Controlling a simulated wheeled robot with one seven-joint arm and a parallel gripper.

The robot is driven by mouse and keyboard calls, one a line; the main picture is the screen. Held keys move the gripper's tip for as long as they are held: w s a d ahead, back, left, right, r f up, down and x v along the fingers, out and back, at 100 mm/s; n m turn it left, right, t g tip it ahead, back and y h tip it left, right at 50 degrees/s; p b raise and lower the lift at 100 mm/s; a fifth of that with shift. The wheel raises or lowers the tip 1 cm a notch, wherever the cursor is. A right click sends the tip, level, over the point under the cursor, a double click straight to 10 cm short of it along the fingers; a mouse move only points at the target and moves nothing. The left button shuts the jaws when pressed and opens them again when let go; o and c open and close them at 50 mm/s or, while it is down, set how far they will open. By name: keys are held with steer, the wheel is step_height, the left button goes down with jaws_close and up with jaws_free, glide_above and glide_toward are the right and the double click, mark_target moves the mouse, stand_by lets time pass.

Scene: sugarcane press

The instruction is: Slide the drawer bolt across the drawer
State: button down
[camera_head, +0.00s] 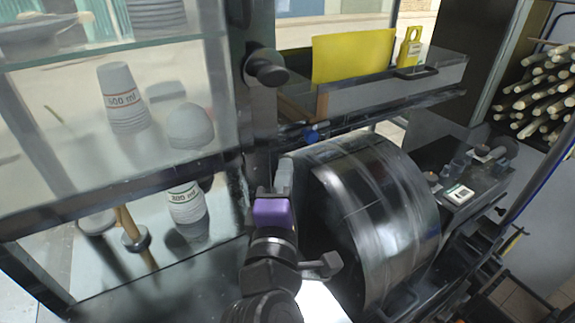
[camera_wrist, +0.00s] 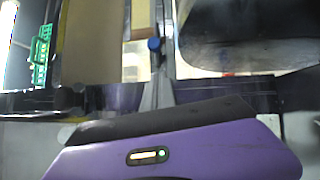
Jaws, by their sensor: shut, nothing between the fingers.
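The drawer bolt shows as a small blue knob (camera_head: 311,134) on the dark rail under the front left end of the drawer (camera_head: 385,93). The blue knob also appears near the middle of the wrist view (camera_wrist: 154,44). My gripper (camera_head: 285,168) is below and slightly left of the knob in the head view, with its purple body behind the fingers. In the wrist view my gripper's grey fingers (camera_wrist: 157,90) are together and empty, pointing toward the knob. I cannot tell whether the fingertips touch the knob. The bolt's shaft is not clearly visible.
A large dark drum (camera_head: 385,215) stands right of my gripper. A glass cabinet with stacked cups (camera_head: 187,202) is on the left, with a black round knob (camera_head: 267,67) on its post. A yellow sheet (camera_head: 352,56) and yellow tag (camera_head: 410,50) stand at the drawer.

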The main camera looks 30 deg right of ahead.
steer(key=b+v, duration=0.1)
steer(key=v, duration=0.6)
steer(key=shift+a, duration=0.15)
stand_by(0.3)
